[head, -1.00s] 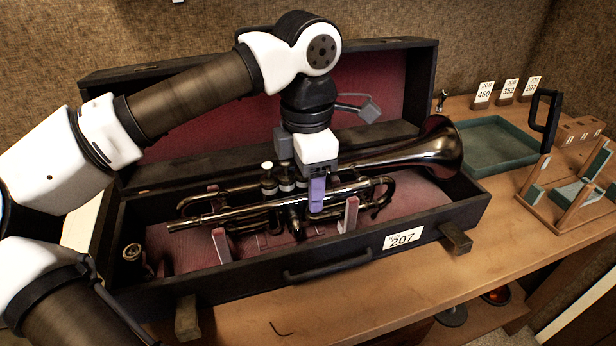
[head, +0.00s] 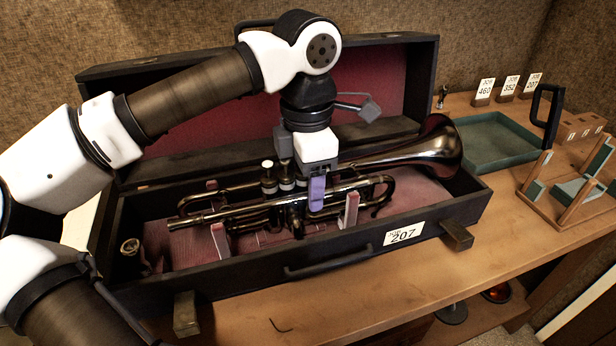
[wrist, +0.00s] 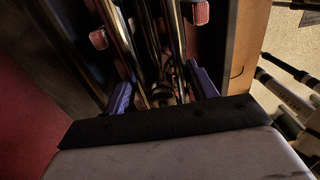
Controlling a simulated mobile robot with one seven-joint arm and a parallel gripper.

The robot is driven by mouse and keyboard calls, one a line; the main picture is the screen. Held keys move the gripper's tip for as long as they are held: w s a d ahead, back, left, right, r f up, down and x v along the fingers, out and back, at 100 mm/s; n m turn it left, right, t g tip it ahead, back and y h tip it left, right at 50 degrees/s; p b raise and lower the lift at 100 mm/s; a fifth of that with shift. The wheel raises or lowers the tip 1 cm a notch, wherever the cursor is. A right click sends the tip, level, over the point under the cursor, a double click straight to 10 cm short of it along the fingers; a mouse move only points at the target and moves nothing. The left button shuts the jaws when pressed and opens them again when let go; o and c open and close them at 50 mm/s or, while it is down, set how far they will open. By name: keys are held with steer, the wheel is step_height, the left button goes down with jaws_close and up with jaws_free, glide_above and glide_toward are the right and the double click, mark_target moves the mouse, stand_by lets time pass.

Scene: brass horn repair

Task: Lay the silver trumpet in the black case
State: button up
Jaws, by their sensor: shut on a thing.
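The silver trumpet (head: 405,153) looks dark and shiny. It lies along the open black case (head: 345,250), with its bell at the right end and its mouthpiece end to the left. My gripper (head: 317,194) reaches down from above and is shut on the trumpet's middle, just right of the valves. In the wrist view the purple fingertips (wrist: 160,90) stand on either side of the trumpet's tubing (wrist: 151,45). The trumpet is low, at the pink padded supports (head: 350,211); I cannot tell whether it rests fully on them. My gripper hides part of the tubing.
The case lid (head: 385,85) stands open behind. A card reading 207 (head: 404,234) is on the case front. To the right are a green tray (head: 490,140), a wooden stand (head: 570,195) and numbered cards (head: 509,86). The bench front (head: 370,290) is mostly clear.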

steer(key=shift+f, duration=0.15)
steer(key=o, duration=1.4)
step_height(320, 180, up, 14)
steer(key=shift+f+b, duration=0.1)
steer(key=shift+b, duration=0.2)
steer(key=shift+s, duration=0.1)
